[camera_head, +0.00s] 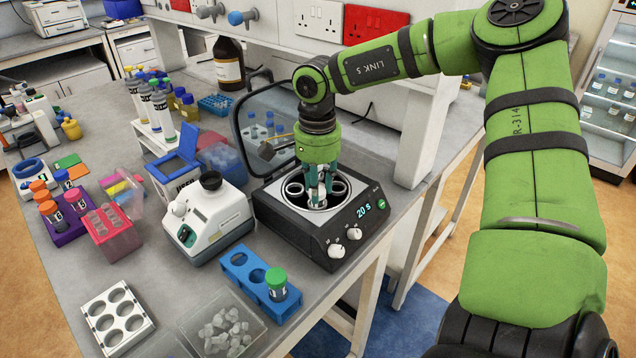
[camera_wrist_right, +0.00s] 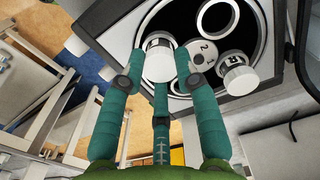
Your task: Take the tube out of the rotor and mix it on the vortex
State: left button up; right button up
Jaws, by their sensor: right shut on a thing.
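The black centrifuge (camera_head: 290,232) stands open, its lid (camera_head: 243,125) raised behind, its display reading "20 S". Its rotor (camera_head: 341,188) shows ring-shaped holes, partly hidden by my right gripper. My right gripper (camera_head: 318,195) points down into the bowl. In the wrist view its teal fingers (camera_wrist_right: 160,75) are shut around a white-capped tube (camera_wrist_right: 158,64) at the rotor; how deep the tube sits is unclear. A second white-capped tube (camera_wrist_right: 236,74) sits in the rotor beside it. The vortex mixer (camera_head: 205,218), white and green with a black cup on top, stands left of the centrifuge. My left gripper is not in view.
A blue rack (camera_head: 244,272) with a green-capped tube (camera_head: 276,284) stands in front of the centrifuge. A clear tray of ice-like lumps (camera_head: 222,325) and a white empty rack (camera_head: 115,318) are near the front. The raised lid is close behind my gripper.

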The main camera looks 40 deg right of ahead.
jog(key=shift+r+p, duration=0.55)
jog(key=shift+r, duration=0.35)
jog(key=shift+r+p, duration=1.45)
jog(key=shift+r, duration=1.4)
notch_tip(320, 180, up, 6)
jog(key=p, duration=0.3)
jog(key=shift+p, duration=0.35)
